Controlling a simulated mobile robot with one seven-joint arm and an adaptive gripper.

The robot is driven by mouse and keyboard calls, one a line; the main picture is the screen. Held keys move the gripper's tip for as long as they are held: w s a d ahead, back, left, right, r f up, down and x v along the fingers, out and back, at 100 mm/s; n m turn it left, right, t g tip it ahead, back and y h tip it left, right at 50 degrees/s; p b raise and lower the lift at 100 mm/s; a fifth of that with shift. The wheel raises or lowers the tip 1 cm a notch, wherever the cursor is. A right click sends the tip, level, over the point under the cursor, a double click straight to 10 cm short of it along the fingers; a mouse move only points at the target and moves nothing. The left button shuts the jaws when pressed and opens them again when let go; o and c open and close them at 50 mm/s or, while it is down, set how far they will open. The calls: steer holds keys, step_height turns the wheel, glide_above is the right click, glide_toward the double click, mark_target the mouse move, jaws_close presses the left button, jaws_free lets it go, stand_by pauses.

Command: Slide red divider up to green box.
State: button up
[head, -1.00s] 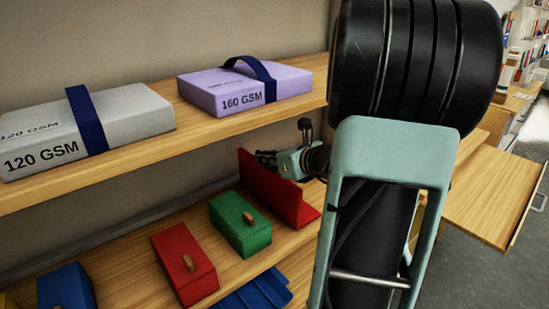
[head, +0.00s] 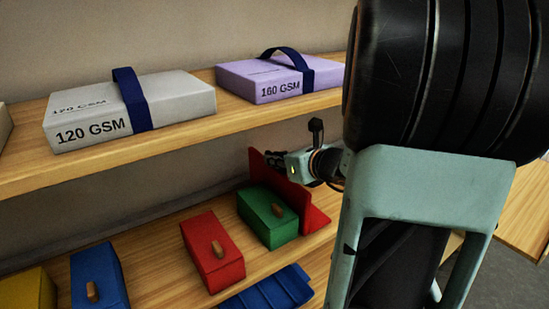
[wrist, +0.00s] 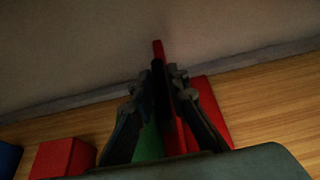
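The red divider (head: 311,214) stands on the lower shelf, an upright panel with a flat foot to its right. The green box (head: 258,222), with a wooden knob, is close on its left and hides part of the panel. I cannot tell if they touch. My gripper (head: 274,159) is at the top of the panel. In the wrist view my gripper (wrist: 163,76) has a finger on either side of the divider's panel (wrist: 158,48), closed in on it. The green box (wrist: 149,143) shows below the left finger, the red foot (wrist: 217,100) right of the right finger.
A red box (head: 210,250), a blue box (head: 97,277) and a yellow box (head: 28,290) stand further left. A blue ribbed tray (head: 275,290) lies in front. The upper shelf (head: 190,127) with a grey pack (head: 90,120) and purple pack (head: 265,85) is overhead.

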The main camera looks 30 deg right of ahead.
steer(key=shift+o, duration=1.4)
steer(key=shift+s+r, duration=0.1)
steer(key=v, duration=0.7)
steer(key=shift+s, duration=0.15)
steer(key=shift+d, duration=0.1)
